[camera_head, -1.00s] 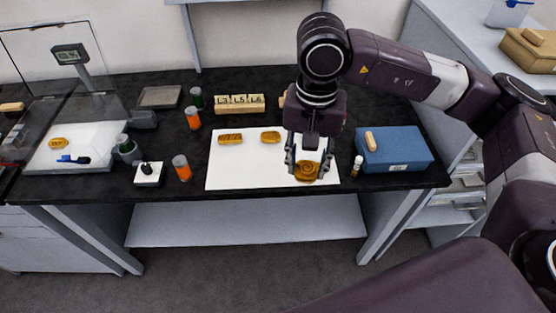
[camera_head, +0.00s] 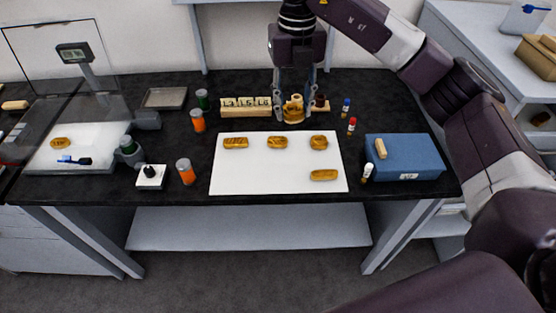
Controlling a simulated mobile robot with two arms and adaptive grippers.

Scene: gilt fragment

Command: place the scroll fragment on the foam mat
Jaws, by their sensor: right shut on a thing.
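The foam mat appears to be the white sheet (camera_head: 260,174) in the middle of the black table. Several gilt fragments lie on it: a left one (camera_head: 236,142), a middle one (camera_head: 277,142), a roundish one (camera_head: 319,142) and a long one (camera_head: 324,175) near the front right. My right gripper (camera_head: 293,112) points down behind the mat's far edge, shut on a golden piece (camera_head: 293,110) that looks like the scroll fragment. The fingers partly cover it, and its clearance above the table is unclear. My left gripper is not in view.
A wooden labelled block row (camera_head: 245,106) stands beside my right gripper. A blue box (camera_head: 403,157) is right of the mat, and orange jars (camera_head: 186,171) stand left.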

